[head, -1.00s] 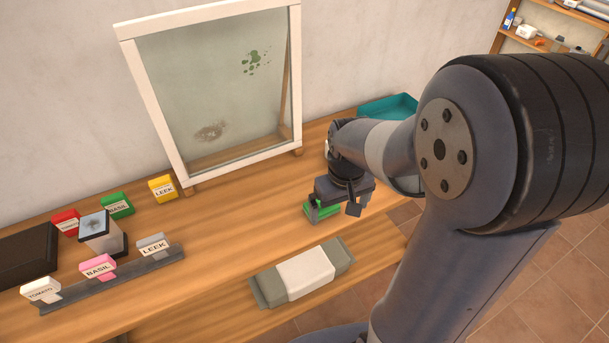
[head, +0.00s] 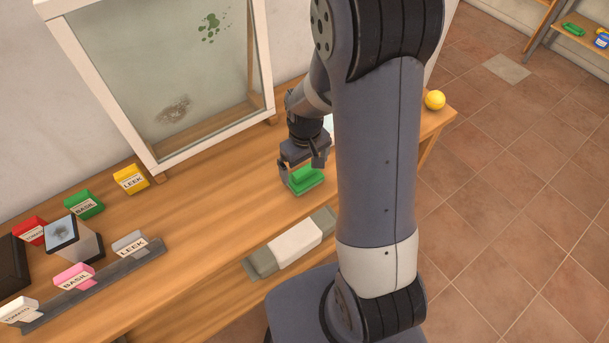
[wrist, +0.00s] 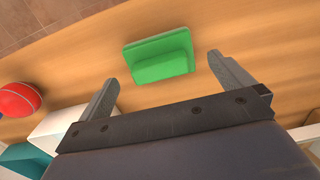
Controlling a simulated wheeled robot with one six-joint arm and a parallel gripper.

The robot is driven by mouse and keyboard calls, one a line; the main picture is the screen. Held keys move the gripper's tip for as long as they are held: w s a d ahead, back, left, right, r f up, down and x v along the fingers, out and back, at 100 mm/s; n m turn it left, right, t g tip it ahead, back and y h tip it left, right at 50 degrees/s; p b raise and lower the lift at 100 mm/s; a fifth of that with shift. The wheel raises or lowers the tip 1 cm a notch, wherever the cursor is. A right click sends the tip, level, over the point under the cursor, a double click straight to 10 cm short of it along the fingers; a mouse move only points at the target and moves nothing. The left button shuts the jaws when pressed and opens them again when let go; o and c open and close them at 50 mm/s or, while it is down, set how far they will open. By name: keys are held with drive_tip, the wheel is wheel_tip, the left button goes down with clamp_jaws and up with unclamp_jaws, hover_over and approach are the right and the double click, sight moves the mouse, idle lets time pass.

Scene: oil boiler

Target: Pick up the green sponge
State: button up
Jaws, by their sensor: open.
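The green sponge (head: 305,180) lies on the wooden table in the head view, in front of the framed glass pane. It also shows in the wrist view (wrist: 160,57), lying flat on the wood just beyond my fingertips. My gripper (head: 303,172) is above and close to the sponge, pointing down. In the wrist view my gripper (wrist: 162,75) is open, with its two fingers to the left and right of the sponge's near side. No finger visibly touches it. Part of the sponge's back edge is hidden by my gripper in the head view.
A white-framed glass pane (head: 270,60) with green and brown stains stands behind. A grey-and-white rolled item (head: 290,246) lies at the table's front edge. Labelled blocks, such as the yellow one (head: 131,180), stand left. A yellow ball (head: 435,100) sits right. A red ball (wrist: 18,99) shows in the wrist view.

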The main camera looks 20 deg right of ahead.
sight(305, 169)
drive_tip(key=shift+w+f+p, duration=0.15)
drive_tip(key=shift+f+p, duration=0.4)
drive_tip(key=shift+f, duration=1.8)
drive_tip(key=shift+c, duration=0.2)
drive_tip(key=c, duration=0.8)
